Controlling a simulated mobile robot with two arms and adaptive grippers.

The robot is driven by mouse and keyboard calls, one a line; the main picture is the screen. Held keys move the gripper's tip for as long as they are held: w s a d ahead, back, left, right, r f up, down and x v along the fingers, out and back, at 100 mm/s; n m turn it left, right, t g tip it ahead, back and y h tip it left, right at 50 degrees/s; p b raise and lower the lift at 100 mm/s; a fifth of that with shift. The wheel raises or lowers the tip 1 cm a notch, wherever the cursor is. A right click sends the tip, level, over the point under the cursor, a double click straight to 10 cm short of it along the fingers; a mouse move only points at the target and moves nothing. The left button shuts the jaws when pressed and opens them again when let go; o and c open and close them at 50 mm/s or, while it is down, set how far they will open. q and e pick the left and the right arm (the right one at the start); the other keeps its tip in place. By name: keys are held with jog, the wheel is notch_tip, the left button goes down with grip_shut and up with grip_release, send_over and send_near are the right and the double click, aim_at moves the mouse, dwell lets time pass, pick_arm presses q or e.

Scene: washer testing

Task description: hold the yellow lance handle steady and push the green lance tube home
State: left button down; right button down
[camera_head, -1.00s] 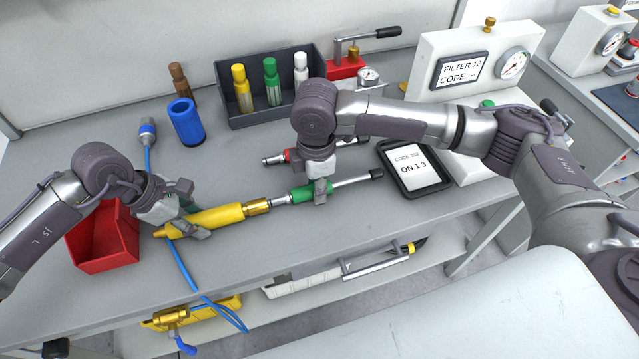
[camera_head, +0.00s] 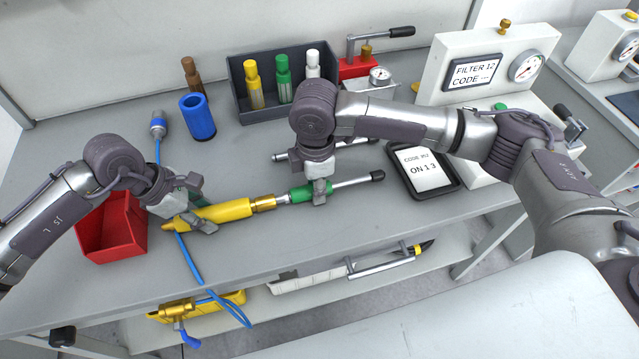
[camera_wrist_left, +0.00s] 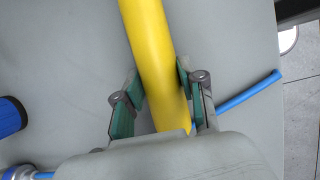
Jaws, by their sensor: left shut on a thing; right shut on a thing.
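The yellow lance handle (camera_head: 228,211) lies low over the bench front, its brass collar (camera_head: 263,203) pointing right. My left gripper (camera_head: 196,222) is shut on its rear part. In the left wrist view, the yellow handle (camera_wrist_left: 150,55) runs between the fingers (camera_wrist_left: 155,95). The green lance tube (camera_head: 300,194) is in line with the handle, its black-tipped rod pointing right. My right gripper (camera_head: 320,196) is shut on the green part. The tube's silver end meets the collar, with a short silver length showing between collar and green. How deep it sits inside is hidden.
A red bin (camera_head: 110,235) stands left of the handle, and a blue hose (camera_head: 188,262) passes beneath it. Another lance (camera_head: 357,143) lies behind, partly hidden by my right arm. A tablet (camera_head: 425,168) lies right. A dark bottle tray (camera_head: 262,117) stands behind.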

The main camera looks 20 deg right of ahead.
jog(key=shift+a, duration=0.5)
jog(key=shift+a, duration=0.15)
jog(key=c, duration=0.7)
grip_release()
jog(key=shift+c, duration=0.2)
jog(key=shift+r, duration=0.1)
notch_tip(320, 180, up, 12)
pick_arm(q)
jog(key=c, duration=0.6)
grip_release()
